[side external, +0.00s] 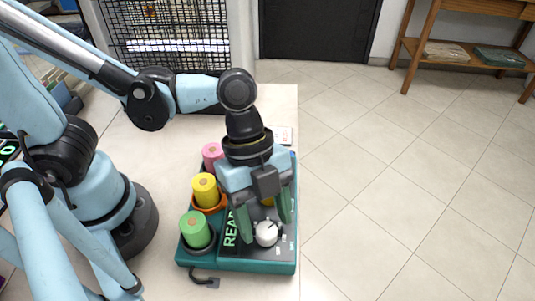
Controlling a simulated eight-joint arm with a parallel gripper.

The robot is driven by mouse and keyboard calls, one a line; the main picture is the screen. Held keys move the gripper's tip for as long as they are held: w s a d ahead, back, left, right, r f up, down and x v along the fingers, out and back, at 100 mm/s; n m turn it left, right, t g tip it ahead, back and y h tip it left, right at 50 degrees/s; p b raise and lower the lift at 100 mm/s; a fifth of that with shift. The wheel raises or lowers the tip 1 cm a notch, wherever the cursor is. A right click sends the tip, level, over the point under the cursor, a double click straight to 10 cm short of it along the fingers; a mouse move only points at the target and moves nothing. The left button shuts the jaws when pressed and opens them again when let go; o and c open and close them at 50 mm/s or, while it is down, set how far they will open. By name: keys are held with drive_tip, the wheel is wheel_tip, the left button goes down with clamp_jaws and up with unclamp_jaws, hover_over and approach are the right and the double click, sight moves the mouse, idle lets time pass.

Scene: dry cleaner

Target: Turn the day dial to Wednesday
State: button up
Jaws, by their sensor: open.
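The day dial is a white round knob (267,233) with a dark pointer mark, on the dark top of a teal device (248,262). Small white labels lie around the knob, too small to read. My gripper (266,228) points down over the device, with its two green fingers apart, one on the left and one on the right of the knob. I cannot tell whether the fingers touch the knob. The gripper's body hides the back part of the device's top.
Green (196,230), yellow (205,189) and pink (212,156) rolls stand in holders along the device's left side. A dark cable end (205,283) lies in front.

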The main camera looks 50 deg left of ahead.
drive_tip(key=shift+s+d+f, duration=0.1)
drive_tip(key=shift+d+f, duration=0.1)
drive_tip(key=shift+f, duration=0.35)
drive_tip(key=c, duration=1)
drive_tip(key=shift+c, duration=0.2)
drive_tip(key=shift+n, duration=0.4)
drive_tip(key=n, duration=0.1)
drive_tip(key=n+t, duration=0.1)
drive_tip(key=n, duration=0.1)
drive_tip(key=shift+s+t, duration=0.2)
drive_tip(key=shift+t, duration=0.1)
drive_tip(key=shift+n+t, duration=0.8)
drive_tip(key=shift+n, duration=1.7)
drive_tip(key=shift+d, duration=0.1)
